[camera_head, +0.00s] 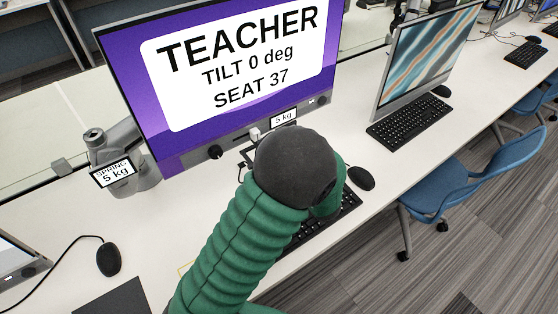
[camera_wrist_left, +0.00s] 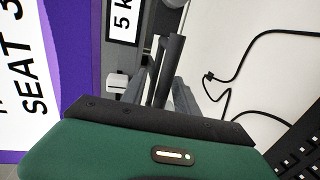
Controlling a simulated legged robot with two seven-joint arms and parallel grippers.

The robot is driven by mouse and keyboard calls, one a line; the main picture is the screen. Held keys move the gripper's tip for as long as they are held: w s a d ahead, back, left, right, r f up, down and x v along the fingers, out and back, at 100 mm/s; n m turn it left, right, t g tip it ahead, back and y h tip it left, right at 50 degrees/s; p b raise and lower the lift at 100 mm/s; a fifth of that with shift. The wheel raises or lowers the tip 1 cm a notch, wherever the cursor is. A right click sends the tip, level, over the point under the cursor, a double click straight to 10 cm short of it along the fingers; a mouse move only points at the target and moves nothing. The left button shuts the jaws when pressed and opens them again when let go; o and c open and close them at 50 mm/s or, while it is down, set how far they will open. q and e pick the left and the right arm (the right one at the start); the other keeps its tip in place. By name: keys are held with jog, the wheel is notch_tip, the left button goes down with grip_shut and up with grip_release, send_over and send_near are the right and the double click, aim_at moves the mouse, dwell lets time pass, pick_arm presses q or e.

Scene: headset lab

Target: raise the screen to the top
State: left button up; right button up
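The screen (camera_head: 232,70) is a large monitor with a purple picture reading TEACHER, TILT 0 deg, SEAT 37. It is tilted in the head view, and part of it shows at the left of the left wrist view (camera_wrist_left: 30,80). A grey stand (camera_head: 130,155) labelled SPRING 5 kg is beside its lower left corner.
A keyboard (camera_head: 325,222) and mouse (camera_head: 360,177) lie below the screen, partly behind my arm. A second monitor (camera_head: 425,55) with its keyboard (camera_head: 410,122) stands to the right. Another mouse (camera_head: 109,259) is at left. Blue chairs (camera_head: 470,180) stand beside the white desk.

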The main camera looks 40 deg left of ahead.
pick_arm(q)
jog(key=v, duration=1.6)
jog(key=shift+w+d+p, duration=0.1)
jog(key=shift+p, duration=0.2)
